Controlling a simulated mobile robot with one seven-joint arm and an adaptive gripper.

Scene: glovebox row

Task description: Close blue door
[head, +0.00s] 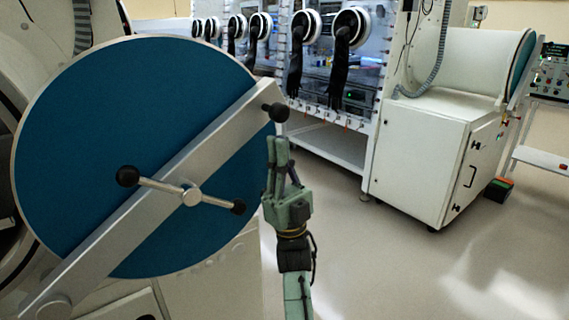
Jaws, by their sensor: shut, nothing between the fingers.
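The blue door (110,110) is a large round disc at the left of the head view. A diagonal metal bar (228,150) crosses its face from lower left to upper right. A handle with black ball knobs (128,177) sits at the bar's middle. Another black knob (277,112) is at the bar's upper right end. The door stands swung out from the dark round opening (12,235) at the far left. My gripper (279,140) points upward, shut and empty, at the door's right edge just below the end knob. I cannot tell whether it touches the bar.
A row of glovebox ports with black gloves (342,65) runs along the back. A white cabinet (425,150) with a horizontal cylinder stands at the right. A small green and red box (498,189) is on the floor beside it. Floor (400,270) at the lower right is clear.

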